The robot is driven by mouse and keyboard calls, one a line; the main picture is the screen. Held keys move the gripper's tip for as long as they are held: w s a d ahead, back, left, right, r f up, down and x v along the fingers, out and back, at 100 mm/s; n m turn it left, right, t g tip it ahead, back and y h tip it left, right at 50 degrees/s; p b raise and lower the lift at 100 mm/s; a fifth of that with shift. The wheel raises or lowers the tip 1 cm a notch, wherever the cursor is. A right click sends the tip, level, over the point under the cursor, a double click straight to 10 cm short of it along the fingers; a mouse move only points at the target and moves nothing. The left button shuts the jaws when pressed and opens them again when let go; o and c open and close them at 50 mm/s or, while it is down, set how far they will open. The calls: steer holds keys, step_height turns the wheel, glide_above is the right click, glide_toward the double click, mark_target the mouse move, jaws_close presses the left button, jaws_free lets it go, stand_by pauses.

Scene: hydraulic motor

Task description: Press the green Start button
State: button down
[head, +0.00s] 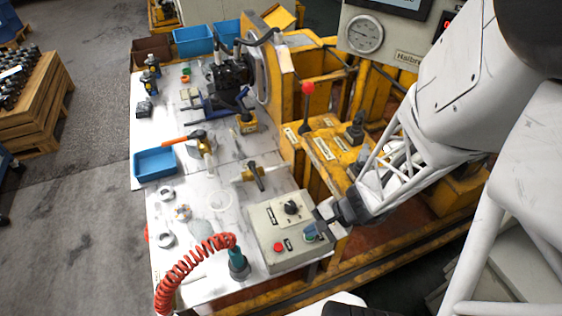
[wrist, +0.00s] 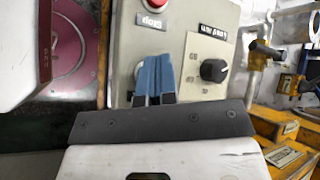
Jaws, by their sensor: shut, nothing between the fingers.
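The grey control box (head: 262,222) sits at the front right of the white table, with a red button (head: 278,247) and a black knob (head: 291,207) on its top. The green Start button (head: 310,237) is at the box's right side, partly covered by my gripper (head: 315,225). In the wrist view, my gripper's blue fingertips (wrist: 154,78) are shut together with nothing between them, in front of the box face (wrist: 130,45). They hide the green button there. The red button (wrist: 153,4) and black knob (wrist: 214,70) show beside them. I cannot tell whether the fingertips touch the button.
A coiled red hose (head: 190,265) with a teal end (head: 238,262) stands left of the box. A brass-coloured valve (head: 250,174) lies behind it. Yellow machinery with a red-knobbed lever (head: 308,88) stands behind and to the right. A blue tray (head: 155,163) is at the table's left edge.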

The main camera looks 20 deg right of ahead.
steer(key=shift+r, duration=0.1)
steer(key=shift+r, duration=2.45)
steer(key=a+r+n+h, duration=0.2)
steer(key=r+n+h, duration=0.2)
steer(key=r, duration=0.9)
steer(key=a+r+n+h, duration=0.3)
steer(key=r+n+h, duration=0.2)
steer(key=r+n, duration=0.3)
step_height(320, 180, up, 5)
steer(key=shift+a+f, duration=0.1)
steer(key=shift+a, duration=0.05)
